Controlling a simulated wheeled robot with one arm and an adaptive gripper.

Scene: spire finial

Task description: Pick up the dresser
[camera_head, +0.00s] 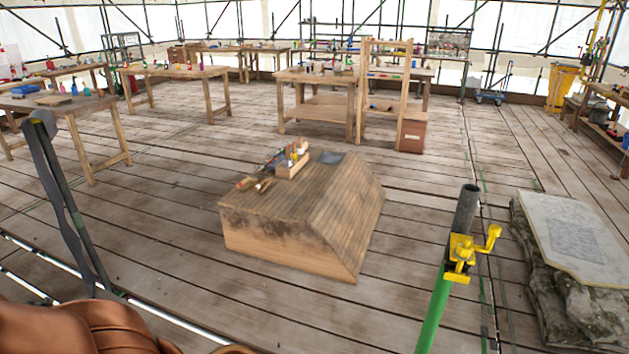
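No piece of furniture like a chest of drawers stands out in the camera_head view. If the dresser is a hand tool, it may be among the tools on the wooden sloped-side block (265,232) in the middle of the floor. A wooden tool holder (291,168) with several upright tools sits on its top. A few small wooden-handled tools (262,186) lie beside the holder. They are too small to tell which one is the dresser. My gripper is not in view.
A green pole with a yellow clamp (461,258) rises right of the block. Stone slabs (573,235) lie at far right. A coppery rounded thing (85,328) fills the lower left. Workbenches (318,103) stand behind. Plank floor (150,215) is open around the block.

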